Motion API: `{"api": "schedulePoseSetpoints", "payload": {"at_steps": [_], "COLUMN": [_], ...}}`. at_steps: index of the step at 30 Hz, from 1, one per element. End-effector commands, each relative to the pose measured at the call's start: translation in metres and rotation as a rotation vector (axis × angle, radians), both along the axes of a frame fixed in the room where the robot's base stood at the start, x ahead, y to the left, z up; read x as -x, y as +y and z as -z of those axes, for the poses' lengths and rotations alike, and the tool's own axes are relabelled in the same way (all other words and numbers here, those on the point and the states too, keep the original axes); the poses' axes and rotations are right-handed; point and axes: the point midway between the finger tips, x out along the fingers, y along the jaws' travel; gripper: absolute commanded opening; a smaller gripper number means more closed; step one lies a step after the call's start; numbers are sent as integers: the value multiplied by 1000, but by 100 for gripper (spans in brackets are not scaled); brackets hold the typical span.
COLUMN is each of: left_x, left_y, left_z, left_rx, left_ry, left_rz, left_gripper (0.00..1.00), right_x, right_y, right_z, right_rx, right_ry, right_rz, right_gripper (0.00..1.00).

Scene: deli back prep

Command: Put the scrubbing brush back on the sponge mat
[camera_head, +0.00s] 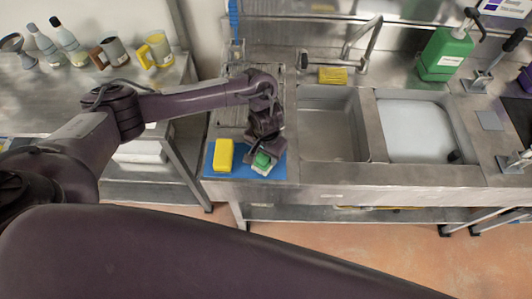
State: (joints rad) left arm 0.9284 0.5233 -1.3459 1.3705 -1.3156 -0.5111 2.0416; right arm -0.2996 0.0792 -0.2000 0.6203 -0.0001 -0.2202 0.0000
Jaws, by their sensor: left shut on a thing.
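The blue sponge mat (211,170) lies at the left front corner of the steel sink counter. A yellow sponge (223,155) lies on its left part. The scrubbing brush (262,161), green on top with a pale lower part, is at the right part of the mat. My left gripper (261,156) reaches down from above and is shut on the brush. The arm hides part of it, and I cannot tell whether it touches the mat. My right gripper is not in view.
The sink has an empty left basin (333,128) and a right basin (415,130) with a whitish surface. A second yellow sponge (333,75) lies behind the left basin. A green jug (444,55) stands back right. Several mugs and utensils stand on the left table (60,100).

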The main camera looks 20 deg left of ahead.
Motion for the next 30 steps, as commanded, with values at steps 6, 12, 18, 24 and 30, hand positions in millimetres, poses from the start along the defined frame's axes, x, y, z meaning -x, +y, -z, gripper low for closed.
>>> {"api": "schedulePoseSetpoints", "payload": {"at_steps": [6,12,18,24,30], "left_x": [0,0,0,0,0], "left_y": [0,0,0,0,0], "left_z": [2,2,2,3,2], "left_rx": [0,0,0,0,0], "left_ry": [-1,-1,-1,0,0], "left_rz": [0,0,-1,-1,-1], "left_gripper": [0,46,66,66,66], "right_x": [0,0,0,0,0], "right_y": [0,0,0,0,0], "right_z": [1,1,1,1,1], "right_rx": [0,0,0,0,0], "right_ry": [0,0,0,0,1], "right_rz": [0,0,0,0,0], "right_gripper": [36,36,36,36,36]}}
